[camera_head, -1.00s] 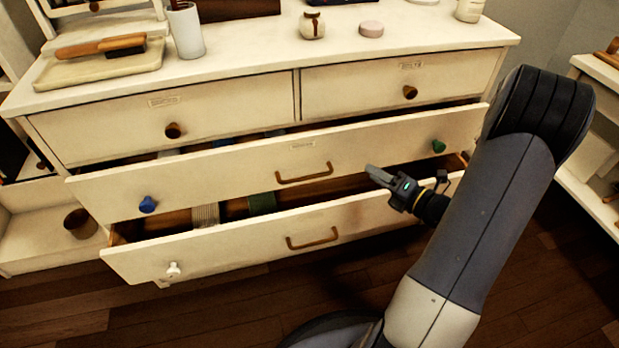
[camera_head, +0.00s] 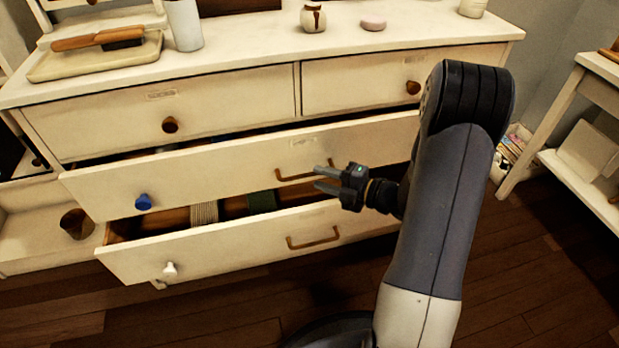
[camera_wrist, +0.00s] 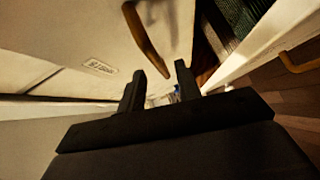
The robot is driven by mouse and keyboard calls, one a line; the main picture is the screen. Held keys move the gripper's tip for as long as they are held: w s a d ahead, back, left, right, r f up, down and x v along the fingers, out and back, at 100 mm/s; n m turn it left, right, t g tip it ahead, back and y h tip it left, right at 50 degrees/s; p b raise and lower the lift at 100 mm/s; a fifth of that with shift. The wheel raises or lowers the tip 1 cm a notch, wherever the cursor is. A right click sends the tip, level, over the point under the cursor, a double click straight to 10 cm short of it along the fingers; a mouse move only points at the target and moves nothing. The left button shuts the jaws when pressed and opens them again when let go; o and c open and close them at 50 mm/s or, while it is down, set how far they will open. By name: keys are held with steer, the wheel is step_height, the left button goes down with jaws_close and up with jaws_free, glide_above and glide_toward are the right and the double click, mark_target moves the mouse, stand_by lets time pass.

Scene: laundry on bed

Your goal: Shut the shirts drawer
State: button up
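A white dresser has two long drawers pulled out. The middle drawer (camera_head: 225,170) has a blue knob, a brown bar handle (camera_head: 293,175) and a small label too faint to read surely; its front also fills the left of the wrist view (camera_wrist: 60,35). The bottom drawer (camera_head: 230,252) is also open, with folded striped and green cloth inside. I cannot tell surely which is the shirts drawer. My gripper (camera_head: 318,177) is open and empty, its fingers near the middle drawer's handle. In the wrist view, the handle (camera_wrist: 148,42) lies beyond the fingertips (camera_wrist: 160,70); contact is unclear.
Two closed small drawers (camera_head: 215,105) sit above. The dresser top holds a tray with a brush (camera_head: 100,40), a white cup (camera_head: 184,25) and a jar (camera_head: 313,17). A white shelf (camera_head: 590,175) stands at right.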

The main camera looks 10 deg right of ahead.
mark_target(310, 175)
steer(key=shift+b+x, duration=0.5)
steer(key=shift+x, duration=1.65)
jaws_close()
